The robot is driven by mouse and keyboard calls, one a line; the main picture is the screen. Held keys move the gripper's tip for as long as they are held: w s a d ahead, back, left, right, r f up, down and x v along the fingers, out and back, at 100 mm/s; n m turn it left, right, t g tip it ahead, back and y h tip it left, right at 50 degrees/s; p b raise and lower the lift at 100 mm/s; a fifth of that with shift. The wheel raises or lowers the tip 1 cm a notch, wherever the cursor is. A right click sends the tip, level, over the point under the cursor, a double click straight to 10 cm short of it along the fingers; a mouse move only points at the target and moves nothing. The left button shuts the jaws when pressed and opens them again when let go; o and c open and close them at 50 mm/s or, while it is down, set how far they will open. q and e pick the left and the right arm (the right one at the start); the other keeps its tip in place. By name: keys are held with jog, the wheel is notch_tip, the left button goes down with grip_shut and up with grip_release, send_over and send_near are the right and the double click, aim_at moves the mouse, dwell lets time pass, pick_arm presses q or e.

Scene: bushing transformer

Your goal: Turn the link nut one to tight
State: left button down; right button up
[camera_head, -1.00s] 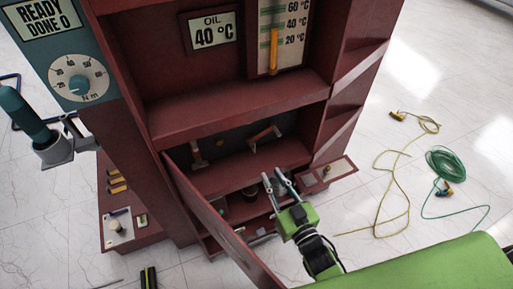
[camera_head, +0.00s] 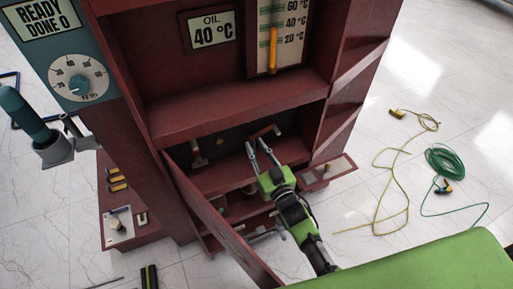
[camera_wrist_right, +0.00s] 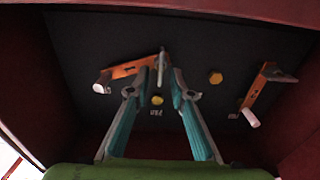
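In the head view the right gripper (camera_head: 257,143) reaches into the cabinet's middle compartment, its two fingers apart in front of the right-hand orange link (camera_head: 265,131). In the wrist view the open gripper (camera_wrist_right: 160,84) points at the dark back panel. One yellow hex nut (camera_wrist_right: 157,99) shows between its fingers, near the orange link (camera_wrist_right: 131,69). A second yellow nut (camera_wrist_right: 216,77) is beside them; in the head view it is the yellow spot (camera_head: 220,142). Another orange link (camera_wrist_right: 257,85) has a white end. Contact with a nut cannot be told. The left gripper is not in view.
The red cabinet (camera_head: 230,112) has shelf edges above and below the compartment. Its open door (camera_head: 217,215) juts out left of my right arm. A teal-handled tool (camera_head: 22,115) stands in a holder at left. The dial panel (camera_head: 80,82) reads "READY DONE 0". Cables (camera_head: 443,160) lie on the right floor.

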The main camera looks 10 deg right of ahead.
grip_shut()
jog(key=shift+m, duration=0.4)
jog(key=m+p, duration=0.1)
jog(key=m, duration=0.1)
jog(key=shift+d+m, duration=0.2)
jog(key=shift+m, duration=0.2)
jog(key=m, duration=0.4)
jog(key=shift+w+d+f, duration=0.1)
jog(key=shift+d+f, duration=0.1)
jog(key=shift+d, duration=0.05)
jog(key=m, duration=0.3)
jog(key=m+b, duration=0.1)
jog(key=m, duration=0.1)
jog(key=shift+d+f, duration=0.15)
jog(key=shift+f, duration=0.1)
jog(key=m, duration=0.1)
jog(key=m+b, duration=0.1)
jog(key=m, duration=0.1)
jog(key=m+b, duration=0.1)
jog(key=m, duration=0.1)
jog(key=shift+f, duration=0.25)
jog(key=shift+m, duration=0.3)
grip_release()
